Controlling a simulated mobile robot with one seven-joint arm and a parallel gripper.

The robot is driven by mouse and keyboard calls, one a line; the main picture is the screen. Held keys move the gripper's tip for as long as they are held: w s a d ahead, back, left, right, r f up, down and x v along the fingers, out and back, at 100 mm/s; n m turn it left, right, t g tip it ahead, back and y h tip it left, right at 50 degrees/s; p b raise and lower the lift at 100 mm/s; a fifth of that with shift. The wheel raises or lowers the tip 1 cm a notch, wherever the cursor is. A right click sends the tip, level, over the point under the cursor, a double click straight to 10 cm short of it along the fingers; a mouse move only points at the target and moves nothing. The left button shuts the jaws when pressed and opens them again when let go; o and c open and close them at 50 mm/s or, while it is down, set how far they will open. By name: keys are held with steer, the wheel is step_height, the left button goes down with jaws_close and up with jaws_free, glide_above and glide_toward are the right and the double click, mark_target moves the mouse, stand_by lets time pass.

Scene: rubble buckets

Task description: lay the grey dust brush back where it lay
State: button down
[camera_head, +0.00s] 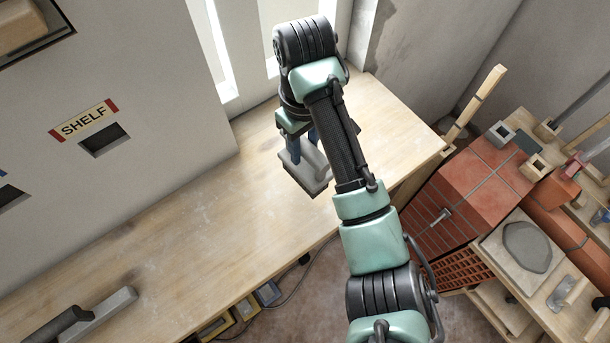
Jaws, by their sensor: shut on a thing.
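The grey dust brush (312,172) is in the head view, over the far right part of the wooden bench. It has a pale grey body and a darker lower part. My gripper (304,157) points down from above and is shut on it. Its blue fingers are partly hidden behind my arm, as is some of the brush. I cannot tell whether the brush touches the bench top or hangs just above it.
The wooden bench (190,240) is mostly clear to the left. A black-and-grey tool (85,318) lies at its near left. A wall panel labelled SHELF (85,120) stands behind. Red blocks (480,190) and a cluttered wooden stand (535,285) are at right.

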mark_target(304, 167)
step_height(304, 167, down, 2)
steer(key=shift+f+b, duration=0.15)
steer(key=shift+b, duration=0.15)
step_height(304, 167, down, 4)
steer(key=shift+r+p, duration=0.1)
steer(key=shift+p, duration=1.05)
steer(key=shift+f, duration=0.3)
steer(key=shift+f, duration=0.2)
steer(key=c, duration=0.5)
jaws_free()
steer(key=shift+f+b, duration=0.15)
steer(key=shift+b, duration=0.5)
steer(key=r+p, duration=0.3)
steer(key=r, duration=1)
steer(key=shift+w+r, duration=0.1)
steer(key=shift+w, duration=0.1)
